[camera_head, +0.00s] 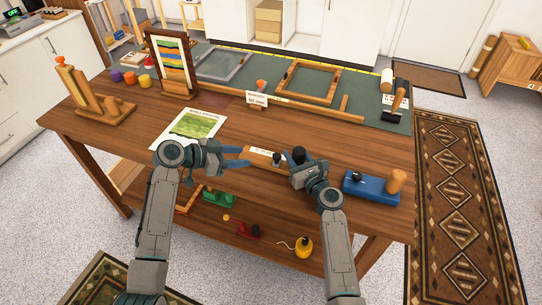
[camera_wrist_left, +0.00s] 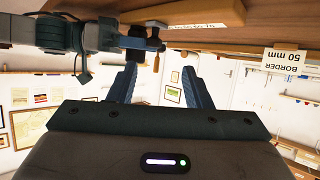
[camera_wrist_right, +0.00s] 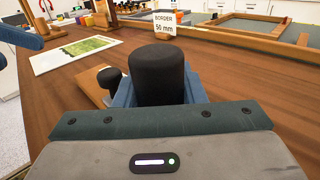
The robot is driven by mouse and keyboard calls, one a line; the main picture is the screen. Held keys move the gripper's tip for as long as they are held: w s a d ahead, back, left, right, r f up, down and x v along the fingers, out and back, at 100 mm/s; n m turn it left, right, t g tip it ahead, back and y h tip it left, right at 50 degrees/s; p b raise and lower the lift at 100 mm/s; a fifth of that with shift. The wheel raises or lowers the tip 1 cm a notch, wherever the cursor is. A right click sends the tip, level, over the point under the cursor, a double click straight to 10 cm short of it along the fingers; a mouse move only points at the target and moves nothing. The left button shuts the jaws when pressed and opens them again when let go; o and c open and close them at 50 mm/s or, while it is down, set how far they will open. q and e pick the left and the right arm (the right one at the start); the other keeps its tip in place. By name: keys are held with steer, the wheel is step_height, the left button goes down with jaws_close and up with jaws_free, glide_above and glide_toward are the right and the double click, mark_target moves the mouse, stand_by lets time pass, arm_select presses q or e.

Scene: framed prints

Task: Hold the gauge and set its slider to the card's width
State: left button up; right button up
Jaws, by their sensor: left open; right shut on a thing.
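The wooden gauge (camera_head: 258,152) with a printed scale lies near the table's front edge. It also shows upside down at the top of the left wrist view (camera_wrist_left: 195,12). My right gripper (camera_head: 303,161) is shut on the gauge's large black knob (camera_wrist_right: 160,75). A smaller black knob (camera_wrist_right: 110,78), seemingly the slider's, stands beside it. My left gripper (camera_head: 243,157) is open and empty, its fingers pointing at the gauge's left end, apart from the small knob. The white card (camera_head: 257,99) stands upright farther back; in the right wrist view (camera_wrist_right: 164,24) it reads "BORDER 50 mm".
A green landscape print (camera_head: 190,129) lies left of the gauge. A blue tool (camera_head: 368,189) with a wooden handle stands to the right. Frame pieces (camera_head: 310,81) and a green mat (camera_head: 365,105) lie at the back. A wooden stand (camera_head: 103,108) is at the left.

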mark_target(274, 156)
arm_select(q)
steer(key=x, duration=1.1)
steer(key=shift+s+d+r, duration=0.3)
steer(key=shift+s+d, duration=0.1)
steer(key=shift+h, duration=0.3)
steer(key=shift+a, duration=0.15)
jaws_close()
